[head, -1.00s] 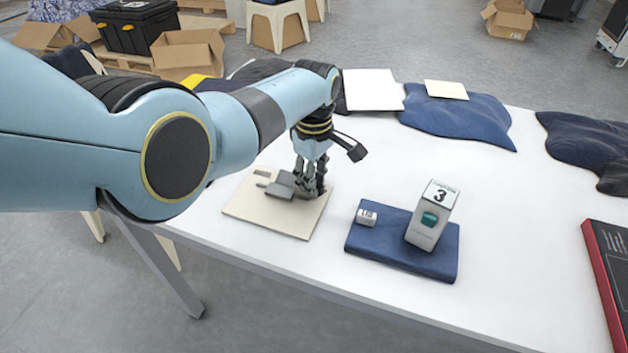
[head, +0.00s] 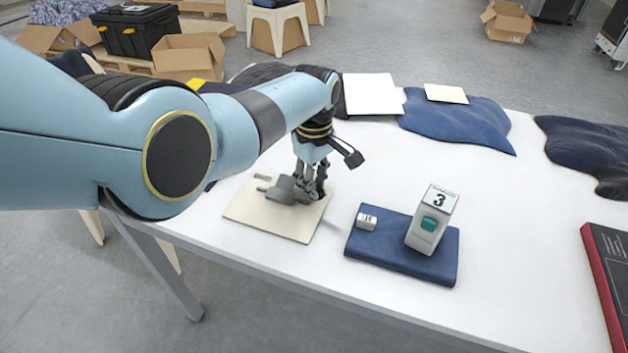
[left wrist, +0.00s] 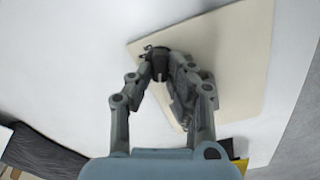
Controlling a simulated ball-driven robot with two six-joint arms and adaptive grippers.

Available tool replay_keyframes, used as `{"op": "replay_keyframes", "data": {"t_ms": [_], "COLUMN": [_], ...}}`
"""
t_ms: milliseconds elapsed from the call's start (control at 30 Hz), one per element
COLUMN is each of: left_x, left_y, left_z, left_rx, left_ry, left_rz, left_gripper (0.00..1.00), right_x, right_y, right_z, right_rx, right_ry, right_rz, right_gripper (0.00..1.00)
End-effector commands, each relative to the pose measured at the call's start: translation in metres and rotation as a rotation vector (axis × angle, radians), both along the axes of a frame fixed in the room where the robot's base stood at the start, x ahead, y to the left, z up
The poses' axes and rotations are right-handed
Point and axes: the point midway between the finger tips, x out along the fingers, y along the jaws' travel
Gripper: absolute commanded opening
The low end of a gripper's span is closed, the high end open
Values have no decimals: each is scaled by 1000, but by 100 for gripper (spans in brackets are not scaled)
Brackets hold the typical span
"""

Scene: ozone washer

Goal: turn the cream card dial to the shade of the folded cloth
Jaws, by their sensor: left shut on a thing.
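The cream card (head: 272,220) lies flat on the white table, and it also fills the right of the left wrist view (left wrist: 235,65). A grey dial (head: 281,190) with a pointer-like arm sits on the card. My left gripper (head: 314,190) points down over the card's right part and is shut on the dial; its fingers (left wrist: 162,75) partly hide it in the left wrist view. The folded blue cloth (head: 385,246) lies to the right of the card. My right gripper is not in view.
On the folded cloth stand a grey-white device marked 3 (head: 432,220) and a small white labelled block (head: 366,220). Crumpled navy cloths (head: 460,125) lie at the back. A red-edged dark box (head: 605,265) is at the right edge. The table's middle is clear.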

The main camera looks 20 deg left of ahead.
Motion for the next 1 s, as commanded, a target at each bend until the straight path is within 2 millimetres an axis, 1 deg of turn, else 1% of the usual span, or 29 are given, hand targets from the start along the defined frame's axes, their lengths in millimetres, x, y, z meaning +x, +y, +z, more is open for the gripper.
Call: {"op": "replay_keyframes", "data": {"t_ms": [400, 1000], "left_x": [2, 4], "left_y": [-2, -5], "left_z": [1, 0], "left_rx": [-1, -1], "left_ry": [1, 0], "left_rz": [-360, -904], "left_gripper": [0, 0], "right_x": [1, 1], "right_y": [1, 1], "right_z": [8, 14], "right_rx": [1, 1], "right_ry": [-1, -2], "right_rz": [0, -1], "right_gripper": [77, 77]}}
